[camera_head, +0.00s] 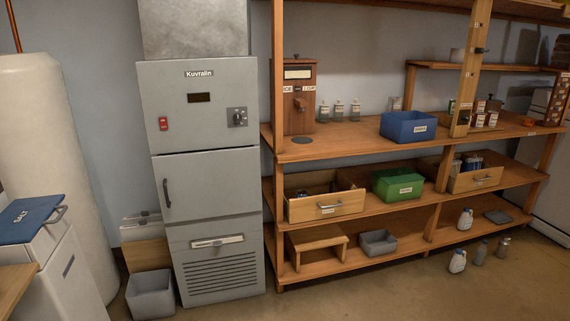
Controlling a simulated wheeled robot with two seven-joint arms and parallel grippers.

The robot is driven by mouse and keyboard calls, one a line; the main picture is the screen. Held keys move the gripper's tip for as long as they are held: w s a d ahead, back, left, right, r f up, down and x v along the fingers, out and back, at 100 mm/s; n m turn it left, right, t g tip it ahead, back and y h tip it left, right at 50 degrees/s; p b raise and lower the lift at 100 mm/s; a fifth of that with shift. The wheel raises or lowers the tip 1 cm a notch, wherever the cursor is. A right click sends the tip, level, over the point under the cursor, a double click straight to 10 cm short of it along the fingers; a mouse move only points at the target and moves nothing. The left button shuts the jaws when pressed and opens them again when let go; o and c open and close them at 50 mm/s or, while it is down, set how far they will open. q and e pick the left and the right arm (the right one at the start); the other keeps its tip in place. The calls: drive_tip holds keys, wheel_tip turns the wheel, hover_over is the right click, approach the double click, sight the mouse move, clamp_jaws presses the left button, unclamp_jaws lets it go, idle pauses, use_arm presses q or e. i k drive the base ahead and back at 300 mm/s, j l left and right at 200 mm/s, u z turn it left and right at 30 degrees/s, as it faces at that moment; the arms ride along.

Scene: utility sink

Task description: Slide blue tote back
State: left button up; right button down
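The blue tote (408,126) is an open-topped bin with a small label on its front. It sits upright on the upper board of the wooden shelf unit, near that board's front edge, just left of a wooden post (468,80). Bare board shows to its left. What lies directly behind it is partly hidden by the tote. Neither of my grippers shows in the head view.
Small jars (339,110) and a wooden dispenser (299,95) stand left on the same board (355,138). A green tote (397,184) sits below. A grey cabinet (205,180) stands left of the shelves. Bottles (457,261) stand on the floor in front.

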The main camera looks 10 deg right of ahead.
sight(400, 127)
drive_tip(key=i+l+z, duration=0.1)
drive_tip(key=i+z, duration=0.35)
drive_tip(key=i, duration=0.3)
drive_tip(key=i+j+z, duration=0.15)
drive_tip(key=i+z, duration=0.3)
drive_tip(key=i, duration=0.3)
drive_tip(key=i+u, duration=0.15)
drive_tip(key=i, duration=0.85)
drive_tip(key=i+l+u, duration=0.1)
drive_tip(key=i, duration=0.9)
drive_tip(key=l+z, duration=0.15)
